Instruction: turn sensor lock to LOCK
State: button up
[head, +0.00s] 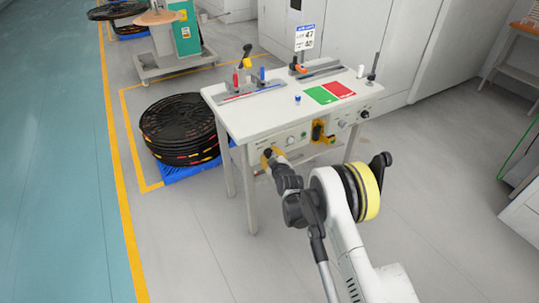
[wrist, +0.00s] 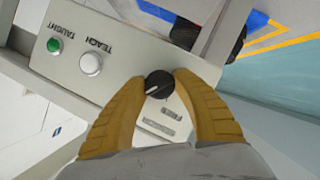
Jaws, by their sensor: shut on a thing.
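The sensor lock is a small black knob (wrist: 159,84) with a white pointer line on the front panel (wrist: 110,85) of the white table. In the wrist view, the pointer line lies slanted, nearly across the picture. My gripper (wrist: 159,79) has its two yellow-brown fingers closed on either side of the knob. In the head view, my gripper (head: 270,156) is at the left end of the table's front panel and hides the knob.
A white button (wrist: 91,64) marked TEACH and a green button (wrist: 54,45) marked TAUGHT sit beside the knob. The table (head: 240,118) bears fixtures and a green-and-red mat (head: 330,92).

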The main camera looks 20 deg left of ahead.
jog(key=shift+m+g+y, duration=0.3)
jog(key=shift+m+g, duration=0.1)
jog(key=shift+m, duration=0.4)
jog(key=o, duration=1.2)
jog(key=shift+w, duration=0.1)
jog(key=v, duration=1.2)
jog(key=shift+r, duration=0.1)
